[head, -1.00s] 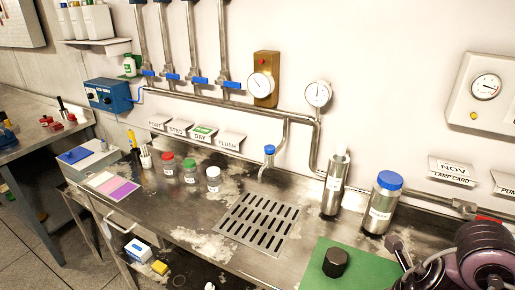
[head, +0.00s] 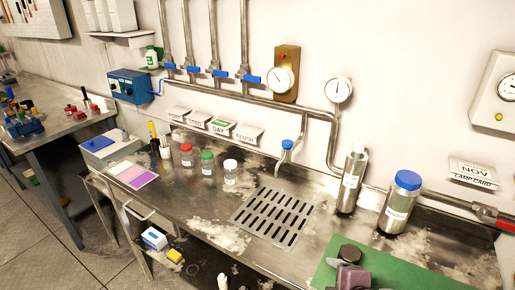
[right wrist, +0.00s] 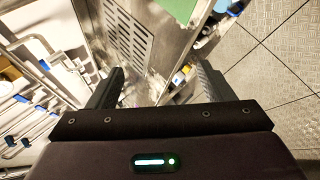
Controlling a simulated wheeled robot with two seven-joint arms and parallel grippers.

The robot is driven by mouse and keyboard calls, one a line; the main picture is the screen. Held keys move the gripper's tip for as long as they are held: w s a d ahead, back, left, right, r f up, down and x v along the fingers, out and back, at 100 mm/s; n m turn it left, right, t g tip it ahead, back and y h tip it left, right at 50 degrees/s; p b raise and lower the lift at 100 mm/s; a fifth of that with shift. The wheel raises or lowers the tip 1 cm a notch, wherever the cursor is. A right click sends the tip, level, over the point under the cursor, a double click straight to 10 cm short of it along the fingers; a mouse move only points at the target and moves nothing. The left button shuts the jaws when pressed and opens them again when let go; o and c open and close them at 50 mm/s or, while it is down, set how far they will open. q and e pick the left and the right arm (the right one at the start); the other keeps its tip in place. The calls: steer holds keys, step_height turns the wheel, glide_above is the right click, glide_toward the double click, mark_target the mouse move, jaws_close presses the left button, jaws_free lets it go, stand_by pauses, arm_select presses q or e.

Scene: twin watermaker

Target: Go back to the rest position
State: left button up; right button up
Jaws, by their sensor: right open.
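My right gripper (right wrist: 160,72) is open and empty in the right wrist view, its two dark fingers spread apart above the bench's side. In the head view a purple-grey part of my right arm shows at the bottom edge, in front of the green mat (head: 430,272). My left gripper is not in view.
A steel bench (head: 200,205) holds a drain grate (head: 272,217), several small jars, a slim steel cylinder (head: 352,180) and a blue-capped steel bottle (head: 400,205). Pipes and gauges line the wall behind. Open tiled floor (head: 45,250) lies at the left.

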steer(key=s+d+f+m+g+h, duration=0.1)
steer(key=s+d+f+m+g, duration=0.15)
steer(key=s+f+m, duration=0.35)
steer(key=s+d+f+m+g+h, duration=0.1)
steer(key=s+m+g, duration=0.25)
steer(key=m, duration=0.55)
step_height(320, 180, down, 30)
steer(key=s+g, duration=0.1)
steer(key=s, duration=0.1)
steer(key=s+d+f, duration=0.2)
steer(key=s+f, duration=0.7)
steer(key=s, duration=0.1)
steer(key=s+d+f+g, duration=0.1)
steer(key=s+f, duration=0.9)
steer(key=shift+d+f+b, duration=0.2)
steer(key=shift+d+b, duration=0.15)
